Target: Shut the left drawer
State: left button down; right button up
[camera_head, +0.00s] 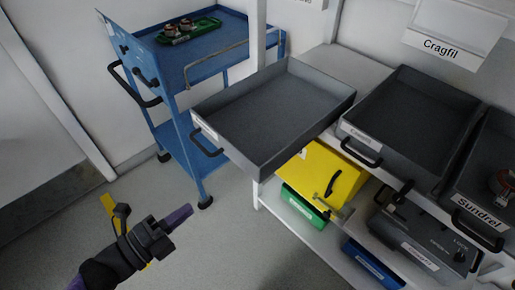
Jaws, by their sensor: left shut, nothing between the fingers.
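The left drawer (266,132) is a grey, empty, shallow tray with a black handle (205,134) and a white label on its front. It juts out from the shelf at the middle of the view, further out than the drawers to its right, and stands open. My left gripper (176,218) is at the lower left, over the floor. It is shut and empty, below and to the left of the drawer's front, with a clear gap between them. My right gripper is not in view.
A blue cart (170,99) with a green tray (191,31) stands behind and left of the drawer. More grey drawers (408,117) are at right. Below are a yellow box (322,172), a green box (304,207) and a blue one (371,265). Floor in front is clear.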

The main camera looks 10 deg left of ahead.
aim_at(247, 166)
pick_arm(q)
jog(key=b+x, duration=0.1)
jog(key=x, duration=1.2)
jog(key=shift+w+d, duration=0.15)
jog(key=shift+d, duration=0.1)
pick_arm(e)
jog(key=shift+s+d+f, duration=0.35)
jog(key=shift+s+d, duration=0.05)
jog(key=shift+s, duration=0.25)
